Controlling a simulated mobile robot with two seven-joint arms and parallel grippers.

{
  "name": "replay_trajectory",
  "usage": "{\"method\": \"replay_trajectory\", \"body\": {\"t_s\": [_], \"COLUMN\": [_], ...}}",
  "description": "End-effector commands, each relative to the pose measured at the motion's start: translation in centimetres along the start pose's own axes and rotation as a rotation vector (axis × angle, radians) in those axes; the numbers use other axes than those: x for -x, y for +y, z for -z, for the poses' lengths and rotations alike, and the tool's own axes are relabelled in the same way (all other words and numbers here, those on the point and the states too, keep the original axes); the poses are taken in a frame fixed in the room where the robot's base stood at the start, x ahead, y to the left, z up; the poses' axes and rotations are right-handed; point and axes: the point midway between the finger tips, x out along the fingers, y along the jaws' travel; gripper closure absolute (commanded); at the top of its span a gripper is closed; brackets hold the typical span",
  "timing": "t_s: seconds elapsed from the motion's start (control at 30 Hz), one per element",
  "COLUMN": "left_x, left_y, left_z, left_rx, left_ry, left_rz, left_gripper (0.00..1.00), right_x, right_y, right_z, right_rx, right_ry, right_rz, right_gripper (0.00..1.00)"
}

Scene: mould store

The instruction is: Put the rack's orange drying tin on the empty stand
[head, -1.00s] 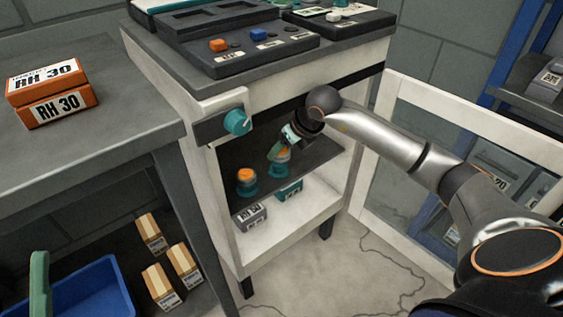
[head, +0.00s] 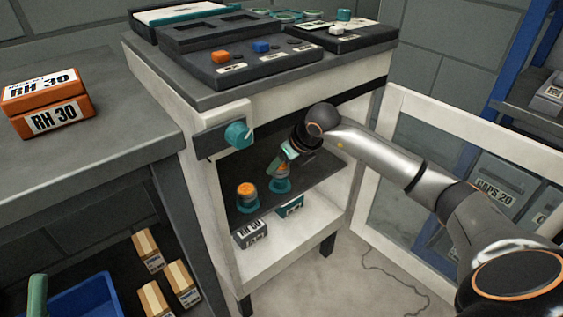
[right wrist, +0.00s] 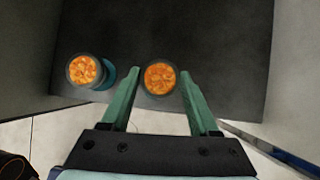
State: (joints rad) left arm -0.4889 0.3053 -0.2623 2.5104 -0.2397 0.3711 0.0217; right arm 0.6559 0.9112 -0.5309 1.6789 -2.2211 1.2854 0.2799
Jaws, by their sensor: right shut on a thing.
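Two tins with orange contents stand on the dark shelf inside the open white cabinet. The left tin (head: 246,189) sits on a teal stand (head: 247,206) and is free. It also shows in the right wrist view (right wrist: 84,70). The right tin (right wrist: 160,78) is between the green fingers of my right gripper (right wrist: 158,98), which is shut on it. In the head view this tin (head: 277,169) is partly hidden by a finger, with a teal stand (head: 281,186) below it. I cannot tell whether it is lifted. I cannot make out an empty stand. My left gripper is out of view.
The cabinet's glazed door (head: 400,190) stands open at the right. Labelled boxes (head: 251,233) sit on the lower shelf. A teal knob (head: 238,134) juts from the cabinet's front left. An orange RH 30 box (head: 48,104) stands on the grey bench (head: 95,160), whose top is otherwise largely clear.

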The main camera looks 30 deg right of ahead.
Motion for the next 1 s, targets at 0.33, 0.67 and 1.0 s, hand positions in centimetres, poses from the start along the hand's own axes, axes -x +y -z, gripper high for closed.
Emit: {"method": "replay_trajectory", "body": {"t_s": [0.33,0.67,1.0], "left_x": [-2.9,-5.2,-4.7], "left_y": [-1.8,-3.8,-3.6], "left_z": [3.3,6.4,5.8], "left_rx": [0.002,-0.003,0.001], "left_ry": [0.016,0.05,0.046], "left_rz": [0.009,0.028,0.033], "left_gripper": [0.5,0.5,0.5], "right_x": [1.0,0.6,-0.3], "right_y": [0.3,0.1,0.0], "right_z": [-1.1,-0.5,0.2], "right_rx": [0.002,0.001,0.003], "right_ry": [-0.015,-0.019,-0.017], "right_rz": [-0.01,-0.005,-0.002], "right_gripper": [0.94,0.94,0.94]}}
